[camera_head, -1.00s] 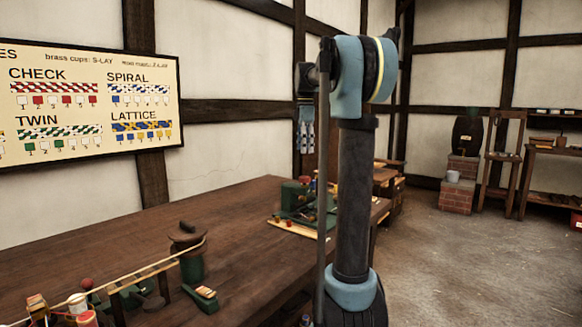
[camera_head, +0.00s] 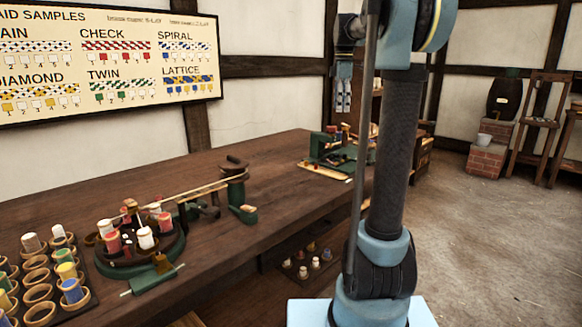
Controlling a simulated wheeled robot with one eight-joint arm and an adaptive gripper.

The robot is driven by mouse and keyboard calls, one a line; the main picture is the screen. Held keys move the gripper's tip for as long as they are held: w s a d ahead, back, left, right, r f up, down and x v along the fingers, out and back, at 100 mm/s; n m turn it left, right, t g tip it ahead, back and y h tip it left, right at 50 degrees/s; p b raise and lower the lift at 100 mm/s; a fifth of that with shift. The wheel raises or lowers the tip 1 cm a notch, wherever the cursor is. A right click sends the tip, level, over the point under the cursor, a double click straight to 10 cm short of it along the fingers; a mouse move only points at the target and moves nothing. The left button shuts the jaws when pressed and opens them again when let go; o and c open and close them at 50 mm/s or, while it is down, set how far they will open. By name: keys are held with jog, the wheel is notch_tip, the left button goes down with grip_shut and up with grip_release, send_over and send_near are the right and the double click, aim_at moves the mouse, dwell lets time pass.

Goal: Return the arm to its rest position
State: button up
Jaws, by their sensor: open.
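My gripper (camera_head: 343,95) hangs beside the upper part of my raised arm, at the upper middle of the head view. Its fingers point down, apart and with nothing between them. It is well above the dark wooden table (camera_head: 270,165) and in front of the far wall. My arm stands upright and folded at the right of the middle, and part of the gripper's mount is hidden behind it.
A green braiding machine (camera_head: 140,250) with several bobbins stands on the table, beside a rack of cups (camera_head: 38,292). Another green device (camera_head: 335,150) stands at the table's far end. Bobbins sit on a shelf below. Open floor (camera_head: 500,240) lies at right.

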jog(key=s+f+m+t, duration=0.1)
jog(key=s+f+m, duration=0.5)
jog(key=s, duration=0.5)
jog(key=s+f+m, duration=0.3)
jog(key=s+f, duration=0.5)
jog(key=s, duration=0.3)
jog(key=s+f+m, duration=0.4)
jog(key=s+f, duration=0.3)
jog(key=f, duration=0.2)
jog(key=s+f+m+t, duration=0.1)
jog(key=s+f+m, duration=0.3)
jog(key=s+f, duration=0.3)
notch_tip(320, 180, down, 4)
jog(key=shift+s+r, duration=0.25)
jog(key=shift+a, duration=0.1)
jog(key=shift+w+f, duration=0.2)
jog(key=shift+w, duration=0.25)
